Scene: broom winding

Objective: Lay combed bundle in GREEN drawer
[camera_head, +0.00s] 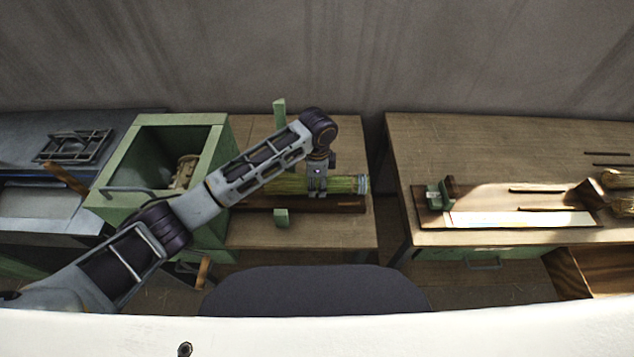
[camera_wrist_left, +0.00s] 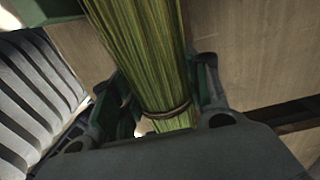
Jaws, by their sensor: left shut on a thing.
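The combed bundle (camera_head: 345,184) is a sheaf of long green stalks lying crosswise at the middle bench. My left gripper (camera_head: 317,188) reaches it from above and is shut around it. In the left wrist view the bundle (camera_wrist_left: 145,50) runs between the two fingers, with a dark band around it. I cannot tell whether the bundle still touches the wooden rest below it. A green drawer front (camera_head: 480,255) with a bar handle shows under the right table and looks closed. My right gripper is not in view.
Two green posts (camera_head: 280,112) flank the bundle. An open-topped green box (camera_head: 120,172) stands left. The right table (camera_head: 480,145) holds a board with a green clamp (camera_head: 437,196) and several rods. An open brown drawer (camera_head: 600,270) sits at right. A dark rounded seat (camera_head: 315,290) is in front.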

